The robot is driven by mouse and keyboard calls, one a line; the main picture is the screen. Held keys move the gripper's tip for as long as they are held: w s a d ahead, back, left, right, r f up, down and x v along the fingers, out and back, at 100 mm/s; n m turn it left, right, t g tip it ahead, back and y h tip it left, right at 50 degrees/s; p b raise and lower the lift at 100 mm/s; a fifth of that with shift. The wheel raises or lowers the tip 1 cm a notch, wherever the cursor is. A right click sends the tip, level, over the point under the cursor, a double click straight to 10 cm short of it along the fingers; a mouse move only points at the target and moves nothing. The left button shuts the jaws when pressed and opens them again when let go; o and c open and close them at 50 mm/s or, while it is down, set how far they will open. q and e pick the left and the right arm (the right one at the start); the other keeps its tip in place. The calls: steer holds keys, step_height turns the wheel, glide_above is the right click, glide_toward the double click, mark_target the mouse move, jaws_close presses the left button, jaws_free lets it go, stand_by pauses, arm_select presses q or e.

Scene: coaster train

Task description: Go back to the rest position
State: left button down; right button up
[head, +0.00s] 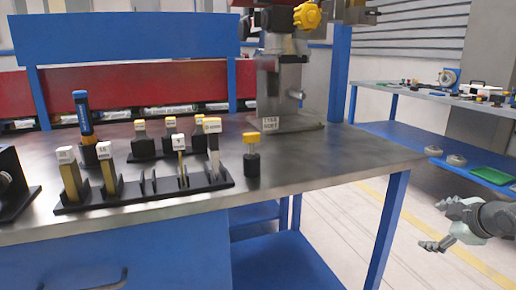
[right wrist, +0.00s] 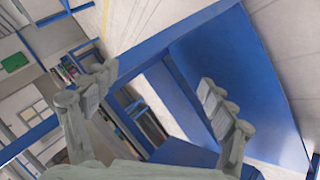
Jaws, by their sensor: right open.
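My right gripper (head: 446,224) is at the right edge of the head view, beyond the workbench's right side and over the floor. It is open and empty. In the right wrist view its two fingers (right wrist: 155,85) stand wide apart with nothing between them. My left gripper is not in either view.
A metal workbench (head: 335,165) with a blue frame fills the left and middle. On it stand a black rack (head: 140,198) of tools with yellow and white tops, a blue-handled tool (head: 83,115) and a drill press (head: 283,85). A second bench (head: 400,92) stands at the back right.

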steer(key=s+d+f+m+g+h, duration=0.2)
steer(key=s+d+f+h, duration=0.1)
steer(key=s+f, duration=0.75)
steer(key=s+d+f+m+g+h, duration=0.1)
steer(key=s+d+f+g+h, duration=0.25)
steer(key=s+f, duration=0.75)
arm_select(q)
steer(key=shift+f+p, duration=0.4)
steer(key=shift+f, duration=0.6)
arm_select(e)
steer(key=s+a+f+m+y, duration=0.2)
steer(key=s+a+f+m, duration=0.1)
steer(key=a, duration=0.8)
steer(key=s+a+f+m+g+y, duration=0.1)
steer(key=s+a+f+m+y, duration=0.2)
steer(key=a, duration=0.9)
steer(key=shift+s+f, duration=1.75)
steer(key=shift+f, duration=0.8)
steer(key=shift+g+y, duration=0.25)
